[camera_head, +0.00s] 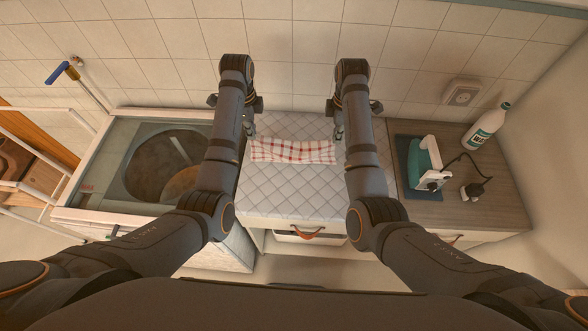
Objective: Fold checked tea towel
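The red-and-white checked tea towel (292,152) lies as a wide, short strip on the pale quilted mat (290,195). Its surface is slightly wavy. My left gripper (249,129) points down near the towel's far left corner. My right gripper (339,132) points down just past its far right corner. Both grippers look small and are partly hidden by my arms. I cannot tell whether their fingers are open or shut, or whether they touch the cloth.
To the right, a wooden top (435,207) holds a teal-and-white iron (424,163), a dark plug with a cable (473,190) and a white bottle (488,126). A glass-topped washer (115,195) stands left. A tiled wall closes the back. The mat's front is clear.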

